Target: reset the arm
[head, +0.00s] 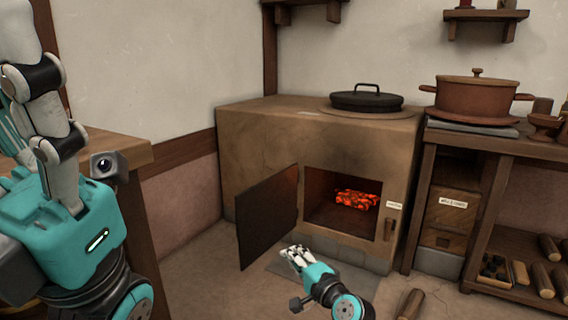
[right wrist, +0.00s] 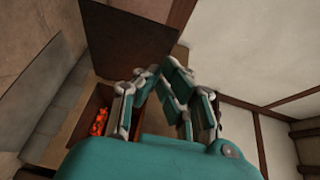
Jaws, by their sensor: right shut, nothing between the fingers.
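My right gripper (head: 292,254) is low in front of the stove in the head view, beside the open door. It is shut and empty. In the right wrist view its fingers (right wrist: 163,72) come together at the tips with nothing between them. My left gripper (head: 40,120) is large and close at the left edge of the head view, pointing up. Its fingertips are cut off by the frame, so its opening cannot be told.
The stove (head: 262,142) has its dark door (head: 268,218) swung open to the left, with glowing coals (head: 357,199) inside. A brown pot (head: 474,98) stands on the right bench. A wooden table (head: 118,148) is at left.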

